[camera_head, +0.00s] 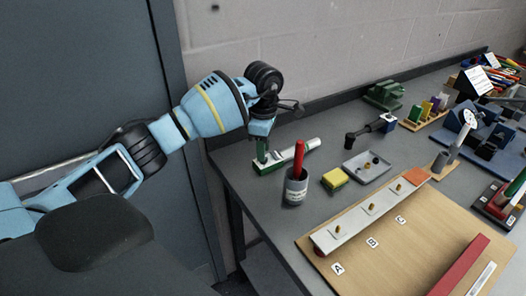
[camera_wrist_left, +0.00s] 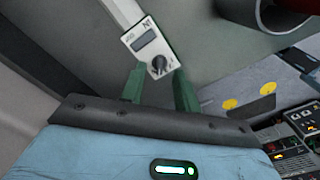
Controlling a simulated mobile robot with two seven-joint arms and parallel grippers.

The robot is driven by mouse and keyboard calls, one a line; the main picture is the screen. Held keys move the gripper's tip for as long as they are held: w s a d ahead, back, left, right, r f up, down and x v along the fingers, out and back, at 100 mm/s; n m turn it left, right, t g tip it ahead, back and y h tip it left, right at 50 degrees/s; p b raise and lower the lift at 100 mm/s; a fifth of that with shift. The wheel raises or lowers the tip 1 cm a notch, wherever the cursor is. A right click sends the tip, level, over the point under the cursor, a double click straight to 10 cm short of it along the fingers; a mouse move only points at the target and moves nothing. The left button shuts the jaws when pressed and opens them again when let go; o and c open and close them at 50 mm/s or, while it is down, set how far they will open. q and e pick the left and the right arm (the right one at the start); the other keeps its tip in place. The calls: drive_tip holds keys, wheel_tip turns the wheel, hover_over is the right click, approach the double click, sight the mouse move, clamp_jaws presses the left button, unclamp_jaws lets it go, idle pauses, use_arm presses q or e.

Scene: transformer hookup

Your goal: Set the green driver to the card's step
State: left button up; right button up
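A green-edged white tool with a small display and a dark round knob, which looks like the green driver (camera_head: 290,154), lies near the left end of the bench. It also shows in the left wrist view (camera_wrist_left: 147,40), with the knob end toward my fingers. My left gripper (camera_head: 262,152) is over its left end, pointing down. In the left wrist view its green fingers (camera_wrist_left: 160,85) are apart, with the knob end just beyond and between the tips. Contact cannot be told. A white card (camera_head: 475,80) stands at the back right; its writing is too small to read. My right gripper is not in view.
A grey cup (camera_head: 296,188) with a red-handled tool stands close by. A yellow block (camera_head: 335,179) and a grey tray (camera_head: 367,167) are right of it. A wooden board (camera_head: 400,255) with a terminal strip fills the front. The wall is behind.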

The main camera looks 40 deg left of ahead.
use_arm(q)
drive_tip(key=shift+f, duration=0.9)
clamp_jaws()
idle(0.7)
unclamp_jaws()
drive_tip(key=shift+r, duration=3.95)
